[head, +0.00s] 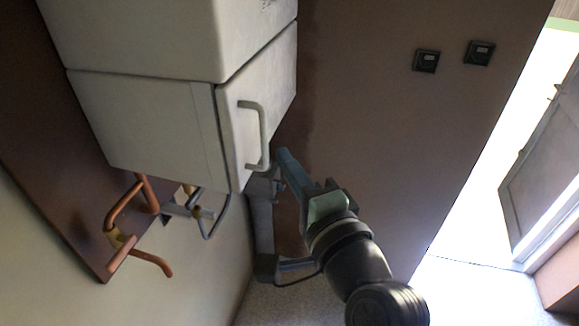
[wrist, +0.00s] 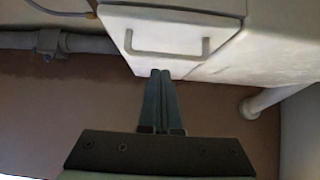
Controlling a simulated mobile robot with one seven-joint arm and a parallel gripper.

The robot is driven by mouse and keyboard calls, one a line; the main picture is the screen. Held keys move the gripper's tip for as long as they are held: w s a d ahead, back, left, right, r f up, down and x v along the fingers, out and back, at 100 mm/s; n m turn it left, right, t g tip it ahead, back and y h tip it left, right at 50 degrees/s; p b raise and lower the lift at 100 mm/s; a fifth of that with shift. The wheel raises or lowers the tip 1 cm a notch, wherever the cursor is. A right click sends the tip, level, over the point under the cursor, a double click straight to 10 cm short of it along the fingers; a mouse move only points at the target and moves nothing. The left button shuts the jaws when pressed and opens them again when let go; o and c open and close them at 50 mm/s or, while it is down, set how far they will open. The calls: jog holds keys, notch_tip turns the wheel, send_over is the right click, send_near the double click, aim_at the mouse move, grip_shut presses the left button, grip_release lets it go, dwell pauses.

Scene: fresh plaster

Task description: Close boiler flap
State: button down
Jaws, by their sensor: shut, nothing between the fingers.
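The white boiler (head: 150,30) hangs on the wall at the upper left of the head view. Its flap (head: 233,120), a pale panel with a grey bar handle (head: 263,135), is at the lower part of the boiler and looks flush or nearly flush with the body; I cannot tell if it is fully closed. In the wrist view the flap (wrist: 168,32) and its handle (wrist: 165,50) are straight ahead. My gripper (head: 282,155) is shut and empty. Its blue fingertips (wrist: 160,73) are just below the handle, near the flap's lower edge; contact is unclear.
Copper pipes (head: 130,225) and a grey pipe (head: 262,225) run below the boiler. Two dark switches (head: 426,61) are on the brown wall to the right. An open doorway with a door (head: 540,165) is at the far right. The space right of the boiler is free.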

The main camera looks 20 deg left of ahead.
jog(key=shift+s+a+b, duration=1.5)
jog(key=shift+s+b, duration=0.15)
jog(key=shift+s, duration=2.85)
jog(key=w+d+r+n+t+h+b, duration=0.45)
jog(key=d+r+t, duration=0.25)
jog(key=d+r, duration=0.2)
jog(key=s+d+r+n+t+h+b, duration=0.3)
jog(key=d+r+t+h, duration=0.4)
jog(key=r, duration=0.5)
jog(key=shift+s+d+n+h, duration=0.55)
jog(key=shift+s+d+n, duration=0.3)
jog(key=shift+s+d, duration=0.15)
